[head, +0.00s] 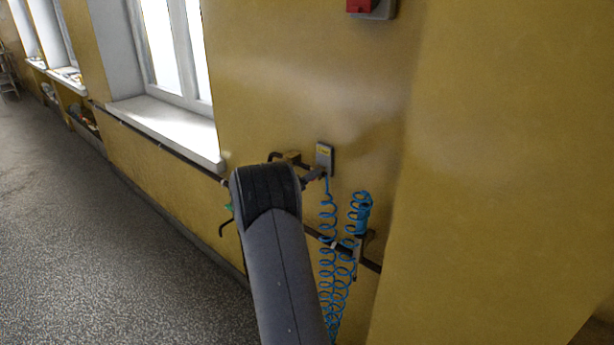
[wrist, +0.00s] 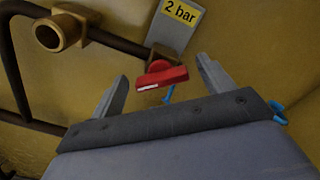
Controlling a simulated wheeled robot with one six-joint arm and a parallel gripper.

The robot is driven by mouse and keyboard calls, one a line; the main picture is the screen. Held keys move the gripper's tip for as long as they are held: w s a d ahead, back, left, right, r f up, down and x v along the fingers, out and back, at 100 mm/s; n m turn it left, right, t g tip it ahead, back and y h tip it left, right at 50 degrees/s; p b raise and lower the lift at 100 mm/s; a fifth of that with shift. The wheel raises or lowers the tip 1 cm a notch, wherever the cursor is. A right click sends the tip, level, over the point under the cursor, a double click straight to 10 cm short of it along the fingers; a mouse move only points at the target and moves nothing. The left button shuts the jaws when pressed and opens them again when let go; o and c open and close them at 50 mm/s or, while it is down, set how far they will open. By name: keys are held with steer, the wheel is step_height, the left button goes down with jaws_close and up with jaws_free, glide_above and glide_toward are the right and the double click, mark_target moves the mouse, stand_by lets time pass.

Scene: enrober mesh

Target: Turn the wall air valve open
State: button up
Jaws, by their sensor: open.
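The red valve handle (wrist: 162,77) sits below a grey plate labelled "2 bar" (wrist: 180,20) in the wrist view, with a white mark along its front edge. My gripper (wrist: 163,68) is open. Its two fingers stand to the left and right of the red handle, with visible gaps on both sides. In the head view my arm hides the handle and most of my gripper; the grey plate (head: 324,158) shows on the yellow wall just beyond my arm's end.
A dark pipe with a brass fitting (wrist: 60,32) runs left of the handle. Blue coiled hose (head: 328,255) hangs below the plate, with another blue coil (head: 361,212) beside it. A white window sill (head: 165,130) juts out at left. The grey floor (head: 100,240) is clear.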

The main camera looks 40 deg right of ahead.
steer(key=shift+d, duration=0.7)
steer(key=shift+c, duration=0.6)
steer(key=c, duration=0.9)
steer(key=shift+o, duration=0.2)
